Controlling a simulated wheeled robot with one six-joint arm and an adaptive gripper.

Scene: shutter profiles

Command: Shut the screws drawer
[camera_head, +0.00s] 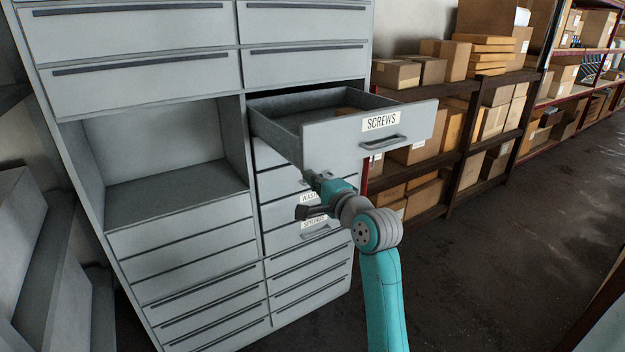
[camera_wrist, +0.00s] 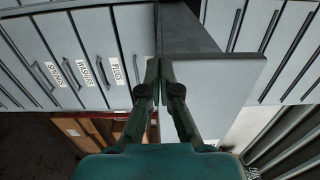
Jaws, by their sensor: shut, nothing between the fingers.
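The screws drawer (camera_head: 372,143), a grey front with a SCREWS label and a bar handle, stands pulled well out of the cabinet (camera_head: 180,200) in the head view. Its open top shows a mostly empty interior with a brownish item near the back. My gripper (camera_head: 314,178) is shut and empty at the lower left part of the drawer front. In the wrist view my fingertips (camera_wrist: 160,62) meet by one edge of the drawer's front panel (camera_wrist: 220,85); I cannot tell whether they touch it.
Closed drawers labelled PLUGS (camera_wrist: 118,72), WASHERS (camera_wrist: 102,72) and SPRINGS (camera_wrist: 54,73) lie beneath the screws drawer. An empty open bay (camera_head: 175,192) is left of it. Shelves with cardboard boxes (camera_head: 480,122) stand at right. The dark floor (camera_head: 520,240) is clear.

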